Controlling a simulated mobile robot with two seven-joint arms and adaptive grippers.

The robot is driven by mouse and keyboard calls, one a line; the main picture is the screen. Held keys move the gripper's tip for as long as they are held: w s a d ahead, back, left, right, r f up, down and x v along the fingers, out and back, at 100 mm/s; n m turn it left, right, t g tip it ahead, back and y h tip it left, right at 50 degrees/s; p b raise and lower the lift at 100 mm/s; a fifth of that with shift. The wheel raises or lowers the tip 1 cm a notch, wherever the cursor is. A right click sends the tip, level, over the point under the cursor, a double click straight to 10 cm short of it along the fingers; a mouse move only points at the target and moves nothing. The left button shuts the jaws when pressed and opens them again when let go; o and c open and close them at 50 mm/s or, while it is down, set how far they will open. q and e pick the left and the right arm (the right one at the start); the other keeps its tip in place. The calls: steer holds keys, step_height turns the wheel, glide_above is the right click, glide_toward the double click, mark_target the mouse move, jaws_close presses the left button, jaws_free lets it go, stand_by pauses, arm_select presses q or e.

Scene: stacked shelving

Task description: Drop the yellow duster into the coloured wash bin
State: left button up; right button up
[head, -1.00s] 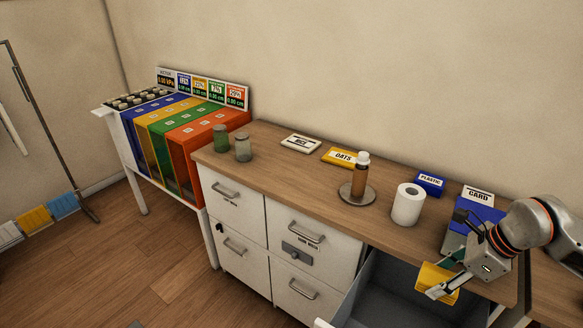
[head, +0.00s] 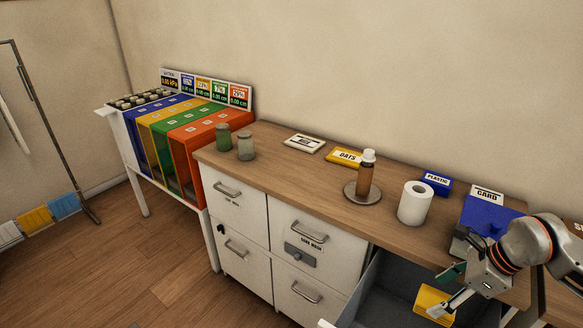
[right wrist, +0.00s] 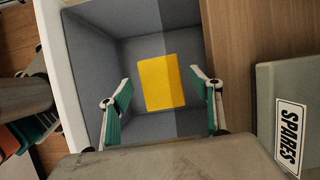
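The yellow duster (head: 434,304) is inside an open grey-lined bin drawer (head: 385,295) at the right end of the cabinet. In the right wrist view the duster (right wrist: 161,82) shows flat and whole, within the drawer's walls (right wrist: 101,33). I cannot tell whether it touches the bottom. No label on this drawer is readable. My right gripper (head: 452,288) is over the drawer; in the right wrist view its teal-padded fingers (right wrist: 163,100) are apart, with the duster beyond them, untouched. Teal pads at the left edge of that view look like my left gripper (right wrist: 42,124), mostly hidden.
The wooden counter carries a paper roll (head: 415,203), a brown bottle (head: 366,174) on a round plate, jars and blue CARD and PLASTIC boxes. A grey SPARES box (right wrist: 284,115) is beside the drawer. Closed white drawers (head: 312,251) are to the left.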

stand_by(0.3)
steer(key=v, duration=1.2)
